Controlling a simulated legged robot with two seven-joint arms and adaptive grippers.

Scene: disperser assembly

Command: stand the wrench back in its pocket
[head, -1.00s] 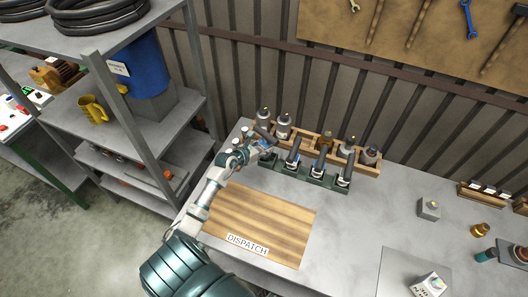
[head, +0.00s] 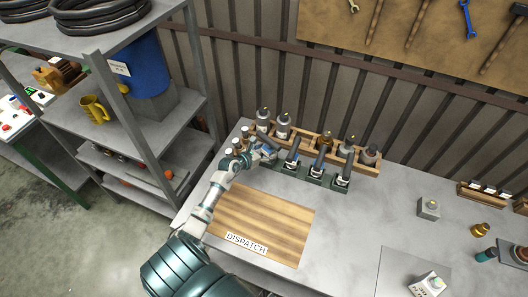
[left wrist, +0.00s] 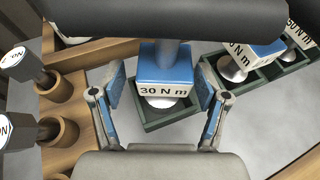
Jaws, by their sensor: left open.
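The wrench is a dark thick handle (left wrist: 170,20) on a grey shaft above a blue block (left wrist: 165,65) labelled "30 N m". Its round metal foot shows at a green pocket (left wrist: 180,120); I cannot tell whether it is fully seated. In the head view, the wrench's dark handle (head: 267,138) is at the left end of the green rack (head: 313,180). My left gripper (left wrist: 160,100) is open, one finger on each side of the block, with gaps visible. It also shows in the head view (head: 264,153). My right gripper is out of view.
Several similar wrenches (head: 321,148) stand in the rack to the right. A wooden holder (head: 372,170) with bottle-like items is behind. White-topped pieces in wooden cups (left wrist: 60,130) are close on the left. The dispatch board (head: 260,220) in front is bare.

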